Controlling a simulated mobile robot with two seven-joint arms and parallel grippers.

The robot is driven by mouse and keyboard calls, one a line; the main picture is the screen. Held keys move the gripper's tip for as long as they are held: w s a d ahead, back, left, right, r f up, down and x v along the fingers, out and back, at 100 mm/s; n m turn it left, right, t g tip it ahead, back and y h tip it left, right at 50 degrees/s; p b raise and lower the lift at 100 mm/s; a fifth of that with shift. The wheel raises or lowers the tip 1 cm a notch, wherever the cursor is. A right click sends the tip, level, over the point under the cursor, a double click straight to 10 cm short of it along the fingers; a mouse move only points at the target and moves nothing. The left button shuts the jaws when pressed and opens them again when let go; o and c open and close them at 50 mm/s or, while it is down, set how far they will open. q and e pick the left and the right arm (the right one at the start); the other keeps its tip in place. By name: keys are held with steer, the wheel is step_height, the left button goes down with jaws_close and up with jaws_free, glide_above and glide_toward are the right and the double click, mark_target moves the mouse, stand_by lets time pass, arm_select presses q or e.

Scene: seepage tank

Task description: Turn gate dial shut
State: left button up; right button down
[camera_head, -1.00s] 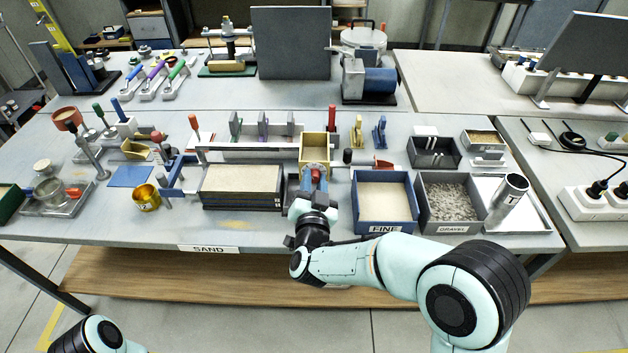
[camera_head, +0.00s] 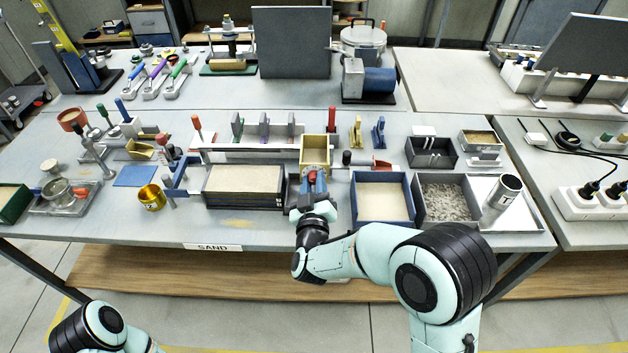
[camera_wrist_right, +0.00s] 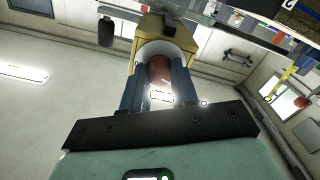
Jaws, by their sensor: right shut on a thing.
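The gate dial, a red knob (camera_head: 315,173), is on the near face of a brass-yellow box (camera_head: 315,143) at the middle of the bench. In the right wrist view the red knob (camera_wrist_right: 159,69) sits between two blue fingers, under the yellow box (camera_wrist_right: 150,25). My right gripper (camera_head: 313,181) is shut on the knob; it also shows in the right wrist view (camera_wrist_right: 160,80). The fingers hide the knob's sides, and I cannot read its turn angle. My left gripper is out of view; only part of my left arm shows at the lower left.
A sand tray (camera_head: 243,185) stands left of the right gripper and a blue bin of fine sand (camera_head: 384,222) stands close on its right. A gravel bin (camera_head: 448,218) and a metal cylinder (camera_head: 503,191) are farther right. Long-handled tools stand at the left.

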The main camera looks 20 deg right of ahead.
steer(key=shift+n, duration=0.7)
steer(key=shift+p, duration=0.3)
steer(key=c, duration=0.9)
jaws_free()
steer(key=shift+o, duration=0.2)
steer(key=b+v, duration=0.2)
steer(key=v, duration=1.1)
steer(key=shift+s, duration=0.25)
